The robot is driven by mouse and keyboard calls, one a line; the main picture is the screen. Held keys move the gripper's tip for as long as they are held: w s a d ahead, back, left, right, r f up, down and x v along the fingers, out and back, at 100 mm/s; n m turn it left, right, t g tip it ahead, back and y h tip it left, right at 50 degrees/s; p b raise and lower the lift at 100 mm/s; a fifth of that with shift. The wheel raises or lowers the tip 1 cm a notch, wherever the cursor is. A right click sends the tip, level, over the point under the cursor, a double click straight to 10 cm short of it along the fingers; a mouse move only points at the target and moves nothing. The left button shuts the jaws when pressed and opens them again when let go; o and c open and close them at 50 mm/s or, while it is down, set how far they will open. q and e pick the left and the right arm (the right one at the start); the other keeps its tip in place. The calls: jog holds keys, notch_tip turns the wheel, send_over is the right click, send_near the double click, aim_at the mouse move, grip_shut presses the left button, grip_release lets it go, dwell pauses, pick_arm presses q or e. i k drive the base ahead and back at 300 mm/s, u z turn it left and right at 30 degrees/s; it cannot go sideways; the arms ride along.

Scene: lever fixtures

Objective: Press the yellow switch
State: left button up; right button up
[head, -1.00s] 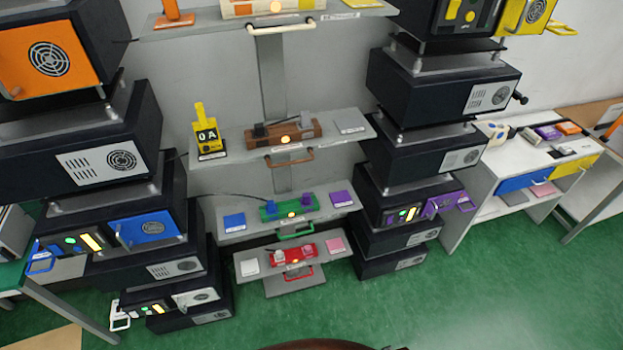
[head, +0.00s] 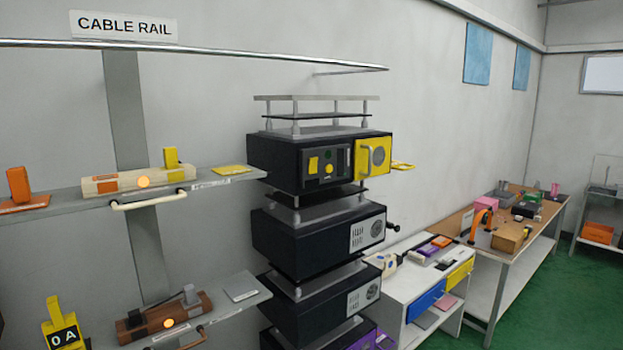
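Several yellow parts are in the head view, and I cannot tell for certain which one is the switch. A yellow upright block (head: 172,158) stands at the right end of a cream bar fixture (head: 125,182) with a lit round orange button, on the upper shelf. A yellow fixture marked "0 A" (head: 62,328) stands at the lower left, cut off by the frame. Neither of my grippers is in view.
A wooden bar fixture (head: 163,318) sits on the lower shelf. Black units are stacked in the middle. A white table (head: 402,300) with blue and yellow drawers and a wooden bench (head: 490,255) stand to the right. A cable rail (head: 200,48) crosses above. Green floor shows at right.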

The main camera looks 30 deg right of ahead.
aim_at(313, 162)
jog(key=z, duration=1.1)
